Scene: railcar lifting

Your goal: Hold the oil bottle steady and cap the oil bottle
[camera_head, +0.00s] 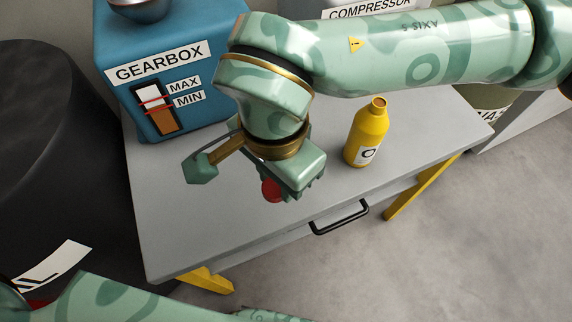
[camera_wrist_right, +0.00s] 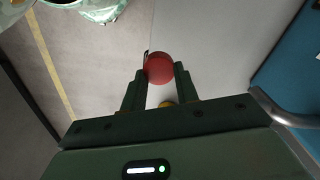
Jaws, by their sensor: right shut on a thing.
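The yellow oil bottle (camera_head: 366,138) stands upright on the grey table, its neck open at the top and a white label on its front. My right gripper (camera_head: 284,192) is left of the bottle, above the table and apart from it. It is shut on the red cap (camera_head: 271,190), which is partly hidden by the gripper in the head view. In the right wrist view the red cap (camera_wrist_right: 159,68) sits between the tips of the two fingers. My left arm shows at the bottom left of the head view, but its gripper is out of view.
The blue gearbox (camera_head: 205,65) stands at the table's back left. A dark drum (camera_head: 50,150) is left of the grey table (camera_head: 180,235). A black drawer handle (camera_head: 338,222) sticks out at the front edge. The tabletop around the bottle is clear.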

